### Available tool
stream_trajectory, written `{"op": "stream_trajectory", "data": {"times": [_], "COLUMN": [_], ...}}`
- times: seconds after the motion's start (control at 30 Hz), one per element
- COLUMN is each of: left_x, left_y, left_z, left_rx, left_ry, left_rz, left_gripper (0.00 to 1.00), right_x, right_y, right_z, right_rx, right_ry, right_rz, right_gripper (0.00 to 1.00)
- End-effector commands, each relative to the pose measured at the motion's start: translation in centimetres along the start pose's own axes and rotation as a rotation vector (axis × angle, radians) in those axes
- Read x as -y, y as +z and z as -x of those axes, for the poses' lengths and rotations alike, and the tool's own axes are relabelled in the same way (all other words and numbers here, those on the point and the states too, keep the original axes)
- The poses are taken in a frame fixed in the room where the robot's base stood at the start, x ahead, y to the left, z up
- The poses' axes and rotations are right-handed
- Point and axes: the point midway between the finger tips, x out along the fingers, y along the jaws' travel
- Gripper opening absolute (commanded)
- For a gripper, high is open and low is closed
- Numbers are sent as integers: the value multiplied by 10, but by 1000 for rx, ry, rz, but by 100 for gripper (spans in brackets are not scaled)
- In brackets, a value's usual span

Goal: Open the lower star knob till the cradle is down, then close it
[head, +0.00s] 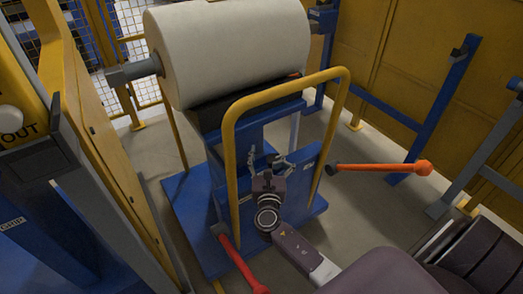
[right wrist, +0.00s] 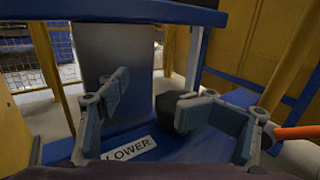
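The lower star knob (right wrist: 168,101) is a dark knob in the right wrist view, above a white LOWER label (right wrist: 130,148) on the blue lift cart (head: 185,205). My right gripper (head: 266,158) is in front of the cart, inside its yellow handle frame. In the right wrist view its fingers (right wrist: 153,95) are open. The knob shows beyond them, nearer the right finger, which partly hides it; I cannot tell if they touch. In the head view the knob cannot be made out. The black cradle (head: 222,112) is raised under a large white roll (head: 235,50). My left gripper is out of view.
The yellow handle frame (head: 232,165) stands around my right gripper. A lever with an orange grip (head: 385,167) sticks out to the right, and a red lever (head: 240,262) lies at the lower left. Yellow panels (head: 415,60) close off the right side.

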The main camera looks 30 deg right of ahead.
Motion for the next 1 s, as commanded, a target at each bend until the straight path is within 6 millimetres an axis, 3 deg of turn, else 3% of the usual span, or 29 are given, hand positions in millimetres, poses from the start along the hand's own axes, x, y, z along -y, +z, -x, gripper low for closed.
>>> {"op": "stream_trajectory", "data": {"times": [0.03,0.17,0.6,1.0], "left_x": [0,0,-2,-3], "left_y": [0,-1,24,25], "left_z": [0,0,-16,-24], "left_rx": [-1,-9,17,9], "left_ry": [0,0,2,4], "left_rz": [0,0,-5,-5], "left_gripper": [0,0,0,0], "right_x": [-2,-3,-8,-14], "right_y": [-9,-9,-8,-2], "right_z": [4,12,42,67], "right_rx": [-17,-19,-19,-6], "right_ry": [6,5,3,2], "right_rz": [-3,-3,-2,0], "right_gripper": [56,56,56,56]}}
